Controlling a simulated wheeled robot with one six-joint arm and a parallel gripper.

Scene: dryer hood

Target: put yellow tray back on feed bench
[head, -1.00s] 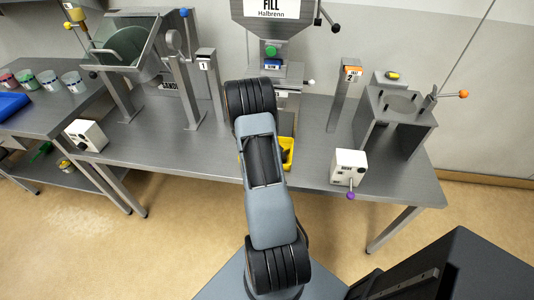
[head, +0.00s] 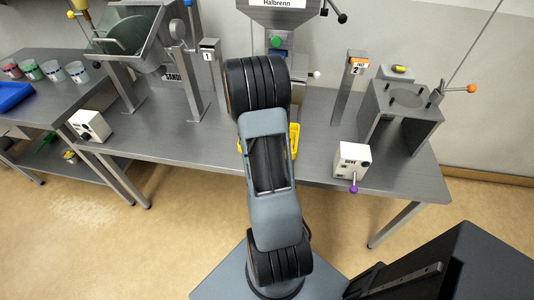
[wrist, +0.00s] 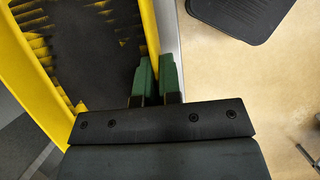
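The yellow tray (wrist: 148,30) fills the left of the wrist view, with dark material lying in it. My gripper (wrist: 157,80) has green fingertips on both sides of the tray's near-right wall, closed on it with almost no gap. In the head view my arm hides the gripper and most of the tray; a yellow strip of the tray (head: 294,140) shows just right of the arm, at the front of the long grey bench (head: 220,145). A second grey bench (head: 50,112) stands at the left. No label shows which is the feed bench.
The left bench holds a blue tray (head: 12,95) and several cups (head: 53,70). A hopper (head: 278,18) stands behind my arm. White control boxes (head: 351,160) (head: 90,125) sit along the front edges. A metal stand (head: 403,110) is at the right. Floor in front is clear.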

